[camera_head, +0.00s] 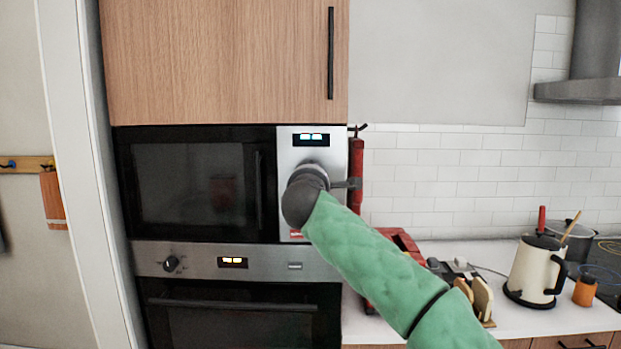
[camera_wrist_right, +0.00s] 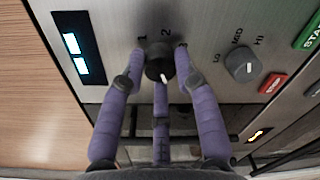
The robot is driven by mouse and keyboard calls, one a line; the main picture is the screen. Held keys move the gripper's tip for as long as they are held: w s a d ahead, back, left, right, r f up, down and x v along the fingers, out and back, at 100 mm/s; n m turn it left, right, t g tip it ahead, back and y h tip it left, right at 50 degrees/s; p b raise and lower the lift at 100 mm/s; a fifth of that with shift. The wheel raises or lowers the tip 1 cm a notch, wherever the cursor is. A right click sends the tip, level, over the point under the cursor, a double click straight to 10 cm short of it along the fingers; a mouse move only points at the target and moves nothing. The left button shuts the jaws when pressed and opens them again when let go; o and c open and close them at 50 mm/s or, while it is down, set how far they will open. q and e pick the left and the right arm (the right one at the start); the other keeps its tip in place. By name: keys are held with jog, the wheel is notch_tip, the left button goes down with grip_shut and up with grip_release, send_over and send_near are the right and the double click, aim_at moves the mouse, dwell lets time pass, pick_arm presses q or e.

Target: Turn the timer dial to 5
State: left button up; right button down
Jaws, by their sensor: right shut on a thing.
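The timer dial (camera_wrist_right: 158,66) is a dark round knob on the microwave's silver control panel (camera_head: 287,150). In the right wrist view the numerals 1, 2 and 3 show around its upper side, and the other numerals are hidden by my fingers. A white pointer mark on the dial faces the lower side of the picture. My right gripper (camera_wrist_right: 160,62) has its purple fingers closed around the dial. In the head view my green right arm and dark wrist (camera_head: 303,195) cover the dial and the fingers. My left gripper is in neither view.
A smaller grey knob (camera_wrist_right: 242,65) marked LO, MED, HI sits beside the dial, near a red STOP button (camera_wrist_right: 271,84) and a green START button (camera_wrist_right: 311,33). The lit display (camera_wrist_right: 78,50) is on the other side. An oven (camera_head: 235,290) is below; a kettle (camera_head: 536,270) stands at right.

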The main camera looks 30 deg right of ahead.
jog(key=shift+w+a+f+m, duration=0.1)
jog(key=shift+a+f+m, duration=0.05)
jog(key=shift+f+m, duration=0.15)
dwell(0.4)
jog(key=c, duration=0.9)
grip_release()
jog(key=shift+r, duration=0.1)
jog(key=shift+r, duration=0.1)
jog(key=shift+s, duration=0.2)
jog(key=v, duration=1.1)
jog(key=shift+s+a, duration=0.25)
jog(key=shift+s, duration=0.05)
